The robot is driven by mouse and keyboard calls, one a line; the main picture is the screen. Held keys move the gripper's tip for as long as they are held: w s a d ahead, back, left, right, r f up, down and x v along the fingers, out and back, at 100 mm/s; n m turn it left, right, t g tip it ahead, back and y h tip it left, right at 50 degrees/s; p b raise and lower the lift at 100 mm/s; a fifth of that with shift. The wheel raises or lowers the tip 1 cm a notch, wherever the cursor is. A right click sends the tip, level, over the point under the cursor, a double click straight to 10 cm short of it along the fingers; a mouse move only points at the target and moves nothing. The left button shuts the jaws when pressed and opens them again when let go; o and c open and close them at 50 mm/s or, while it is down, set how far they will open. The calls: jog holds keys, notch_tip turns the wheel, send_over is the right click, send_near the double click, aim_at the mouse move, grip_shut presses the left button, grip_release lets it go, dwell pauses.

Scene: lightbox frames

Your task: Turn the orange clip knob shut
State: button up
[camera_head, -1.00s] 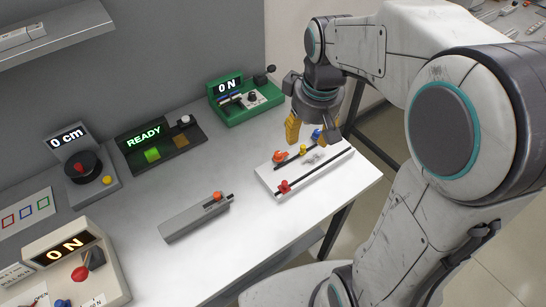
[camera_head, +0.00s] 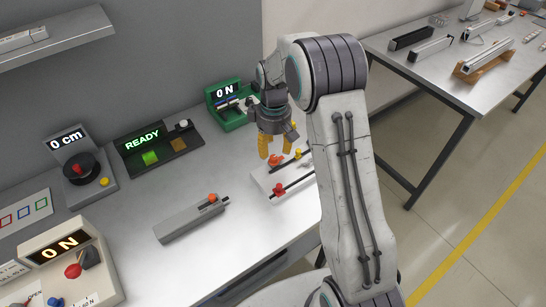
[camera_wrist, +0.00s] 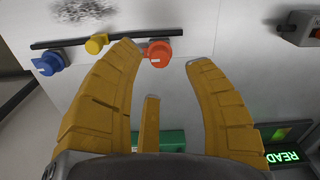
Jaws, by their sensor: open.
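My gripper (camera_head: 275,148) is open, its yellow fingers pointing down over the far left end of a white board (camera_head: 262,181). An orange knob (camera_head: 275,160) on the board lies just below the fingers. In the wrist view the orange knob (camera_wrist: 158,53) shows between the open fingertips (camera_wrist: 167,56), nearer the left one; contact cannot be told. A yellow knob (camera_wrist: 96,44) and a blue knob (camera_wrist: 47,63) sit along the same dark rail. Another orange knob (camera_head: 211,198) is on a grey block (camera_head: 185,222), away from my gripper.
A red knob (camera_head: 279,190) sits on the board's nearer rail. A green device (camera_head: 232,117) reading 0 N stands behind my gripper, and a READY panel (camera_head: 155,148) is to the left. My arm hides the board's right part. The table between block and READY panel is clear.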

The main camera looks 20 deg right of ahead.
aim_at(274, 157)
jog(key=shift+f, duration=2.45)
jog(key=shift+c, duration=0.3)
grip_shut()
